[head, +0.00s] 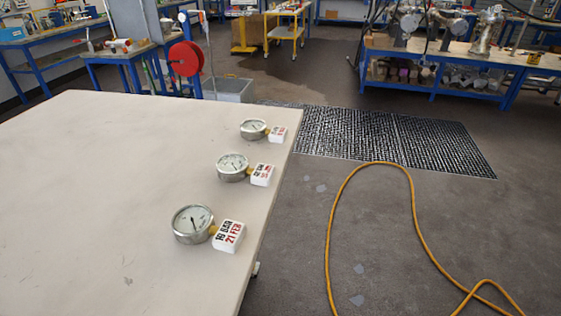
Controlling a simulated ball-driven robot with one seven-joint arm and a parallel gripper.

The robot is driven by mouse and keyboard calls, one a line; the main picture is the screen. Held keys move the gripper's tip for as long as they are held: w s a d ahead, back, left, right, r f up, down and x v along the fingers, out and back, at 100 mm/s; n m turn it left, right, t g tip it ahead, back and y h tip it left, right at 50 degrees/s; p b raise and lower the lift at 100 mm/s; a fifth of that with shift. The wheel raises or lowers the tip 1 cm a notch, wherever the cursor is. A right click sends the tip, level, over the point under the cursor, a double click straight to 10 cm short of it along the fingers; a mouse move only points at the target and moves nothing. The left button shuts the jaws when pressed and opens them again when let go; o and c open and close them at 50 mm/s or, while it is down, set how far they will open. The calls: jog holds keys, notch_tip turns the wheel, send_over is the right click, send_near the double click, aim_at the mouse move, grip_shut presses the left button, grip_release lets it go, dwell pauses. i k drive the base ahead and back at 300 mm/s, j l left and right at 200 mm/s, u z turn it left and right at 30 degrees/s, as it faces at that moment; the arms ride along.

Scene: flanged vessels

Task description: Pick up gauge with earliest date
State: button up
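Three round gauges with white dials lie on the pale table (90,200) in a row along its right edge. The near gauge (192,224) has a white tag (229,236) reading 10 BAR, 21 FEB. The middle gauge (232,167) has a white tag (262,175) with black and red print too small to read. The far gauge (253,129) has a smaller-looking tag (278,135), also unreadable from here. Each tag sits at the right of its gauge, by a brass fitting. My gripper is not in view.
The table's left and middle are clear. A yellow hose (328,240) lies looped on the floor at right, near a black grated mat (390,140). Blue workbenches (440,62), a red reel (186,59) and a yellow cart (288,28) stand farther back.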

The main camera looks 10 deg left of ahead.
aim_at(192, 223)
jog(key=i+z, duration=0.45)
jog(key=i, duration=0.2)
jog(key=i+j+z, duration=0.25)
jog(key=i+z, duration=0.25)
jog(key=i+l+z, duration=0.2)
jog(key=i+z, duration=0.2)
jog(key=i, duration=0.15)
jog(key=i+z, duration=0.4)
jog(key=i+u, duration=0.15)
jog(key=u, duration=1.9)
